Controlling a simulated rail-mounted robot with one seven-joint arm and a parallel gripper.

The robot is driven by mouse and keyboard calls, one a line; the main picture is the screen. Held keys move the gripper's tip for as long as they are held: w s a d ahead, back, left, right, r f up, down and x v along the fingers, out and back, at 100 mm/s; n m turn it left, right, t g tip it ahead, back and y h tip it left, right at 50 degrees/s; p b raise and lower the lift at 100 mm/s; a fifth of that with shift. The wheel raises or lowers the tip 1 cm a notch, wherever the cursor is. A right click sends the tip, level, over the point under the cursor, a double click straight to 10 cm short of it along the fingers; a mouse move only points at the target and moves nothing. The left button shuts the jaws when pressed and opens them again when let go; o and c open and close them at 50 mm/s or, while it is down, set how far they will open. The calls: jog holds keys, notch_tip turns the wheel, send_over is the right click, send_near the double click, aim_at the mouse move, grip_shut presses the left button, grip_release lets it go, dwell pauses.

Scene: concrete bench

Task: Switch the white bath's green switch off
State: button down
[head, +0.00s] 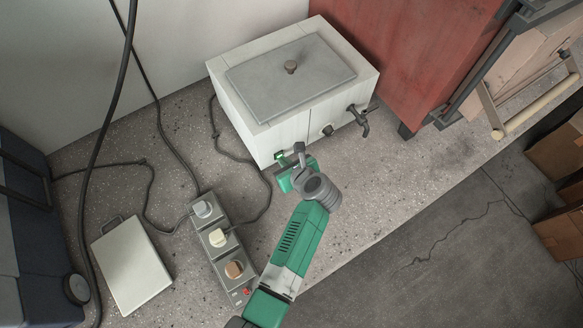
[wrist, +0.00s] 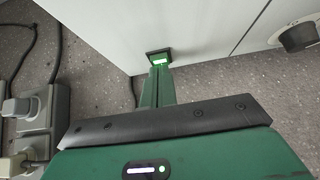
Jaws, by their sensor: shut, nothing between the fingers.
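The white bath (head: 262,138) is a boxy tank with a grey lid (head: 290,75) and a knob on top; its white front wall also fills the upper wrist view (wrist: 100,25). The green switch (head: 280,155) is low on the bath's front, near its left corner. In the wrist view the switch (wrist: 159,57) is a dark-framed rocker with a bright green-white glow. My gripper (head: 283,166) is shut and empty, right in front of the switch. In the wrist view its fingertips (wrist: 158,70) reach the switch's lower edge and cover part of it; I cannot tell whether they touch.
A round dial (head: 328,130) and a tap (head: 360,120) are on the same front, right of the switch. A power strip (head: 222,250) with several plugs and loose cables lies left of my arm. A flat white plate (head: 131,265) lies further left. A red cabinet (head: 410,60) stands right.

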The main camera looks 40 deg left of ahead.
jog(key=shift+a, duration=0.1)
jog(key=shift+r+p, duration=0.3)
jog(key=shift+p, duration=0.15)
jog(key=shift+a+r+h+p, duration=0.3)
jog(key=shift+r+p, duration=0.1)
jog(key=shift+p, duration=0.65)
jog(key=shift+w+f+b, duration=0.1)
jog(key=shift+f+b, duration=0.35)
jog(key=shift+f, duration=0.1)
jog(key=shift+r, duration=0.1)
jog(key=shift+r+p, duration=0.75)
jog(key=shift+p, duration=0.3)
